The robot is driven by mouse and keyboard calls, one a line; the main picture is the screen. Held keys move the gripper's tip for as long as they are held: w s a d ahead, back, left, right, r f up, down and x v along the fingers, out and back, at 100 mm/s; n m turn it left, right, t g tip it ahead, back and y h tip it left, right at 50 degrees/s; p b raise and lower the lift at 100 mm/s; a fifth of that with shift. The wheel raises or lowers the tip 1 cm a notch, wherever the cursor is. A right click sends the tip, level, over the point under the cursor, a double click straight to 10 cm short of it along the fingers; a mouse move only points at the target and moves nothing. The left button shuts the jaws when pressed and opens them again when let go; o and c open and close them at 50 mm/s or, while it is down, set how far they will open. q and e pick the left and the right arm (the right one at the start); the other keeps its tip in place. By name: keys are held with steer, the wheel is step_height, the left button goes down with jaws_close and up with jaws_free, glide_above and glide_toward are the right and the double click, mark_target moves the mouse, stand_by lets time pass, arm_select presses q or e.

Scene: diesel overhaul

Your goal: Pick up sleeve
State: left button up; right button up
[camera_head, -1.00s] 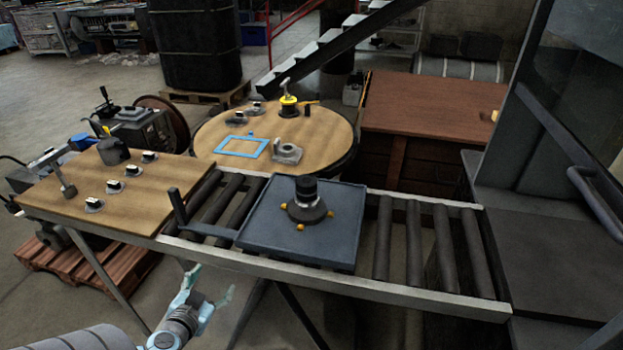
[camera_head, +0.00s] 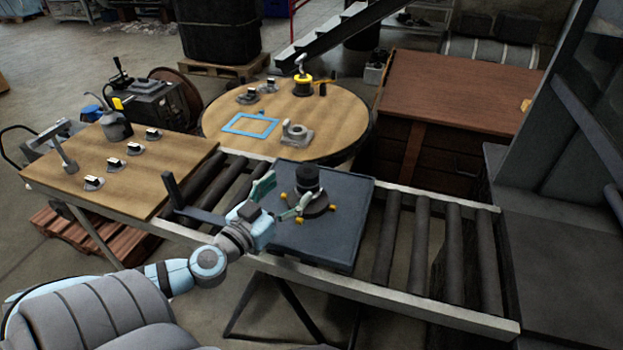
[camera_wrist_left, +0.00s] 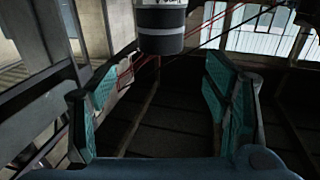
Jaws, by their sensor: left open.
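The sleeve appears to be the dark cylinder (camera_head: 307,178) standing upright on a dark round base (camera_head: 318,204) with yellow knobs. This fixture sits on the blue-grey square tray (camera_head: 345,232) on the roller conveyor. My left gripper (camera_head: 284,196) is open and empty, just left of the cylinder, over the tray. In the left wrist view a dark cylinder (camera_wrist_left: 160,30) with a pale band shows ahead at the top, between the directions of the two spread teal fingers (camera_wrist_left: 160,105). The cylinder's lower part and any contact are unclear. My right gripper is out of view.
A black upright handle (camera_head: 173,190) stands on the conveyor left of the tray. A wooden board (camera_head: 150,172) with small clamps lies further left. A round table (camera_head: 345,105) with a blue frame stands behind. Bare rollers (camera_head: 420,235) lie to the right.

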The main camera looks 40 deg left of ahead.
mark_target(307, 171)
arm_select(q)
steer(key=w, duration=0.3)
steer(key=w+p, duration=0.1)
steer(key=shift+w+a, duration=0.15)
steer(key=shift+a, duration=0.15)
steer(key=w+p, duration=0.2)
steer(key=w, duration=0.2)
steer(key=shift+a+p, duration=0.1)
steer(key=shift+p, duration=0.3)
steer(key=shift+w+f, duration=0.15)
steer(key=shift+w, duration=0.05)
steer(key=shift+f, duration=0.1)
steer(key=shift+c, duration=0.7)
steer(key=c, duration=1.4)
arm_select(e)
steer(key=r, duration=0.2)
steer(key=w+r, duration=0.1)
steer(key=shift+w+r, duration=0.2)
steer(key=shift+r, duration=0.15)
